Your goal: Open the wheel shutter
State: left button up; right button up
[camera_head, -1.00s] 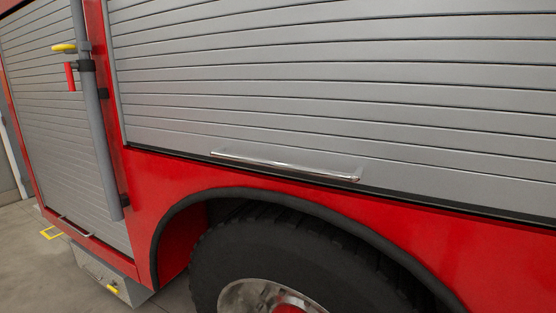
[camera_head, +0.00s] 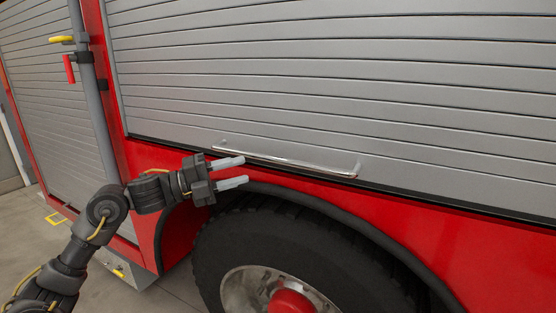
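The wheel shutter (camera_head: 330,90) is a grey slatted roller door above the wheel, and its bottom edge is down at the red body. Its handle (camera_head: 290,162) is a thin shiny bar along the lower edge. My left gripper (camera_head: 244,171) comes in from the left, with its two pale fingers apart and nothing between them. It is near the handle's left end, slightly below and in front of it in the picture; I cannot tell whether it touches. My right gripper is not in the view.
A black tyre (camera_head: 290,245) sits under the dark wheel-arch rim (camera_head: 340,213). At left are a second grey shutter (camera_head: 45,110), a grey vertical pole (camera_head: 93,110) with a yellow fitting (camera_head: 61,39), and a red handle (camera_head: 69,68). Floor shows at the lower left.

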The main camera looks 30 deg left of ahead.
aim_at(274, 160)
pick_arm(q)
jog(key=p+x, duration=0.4)
jog(key=x, duration=0.5)
jog(key=shift+w+d+r+p, duration=0.1)
jog(key=shift+w+r+p, duration=0.1)
jog(key=shift+p, duration=0.1)
jog(key=shift+w+d, duration=0.45)
jog(key=shift+d, duration=0.05)
jog(key=shift+f, duration=0.1)
jog(key=shift+c, duration=0.4)
grip_shut()
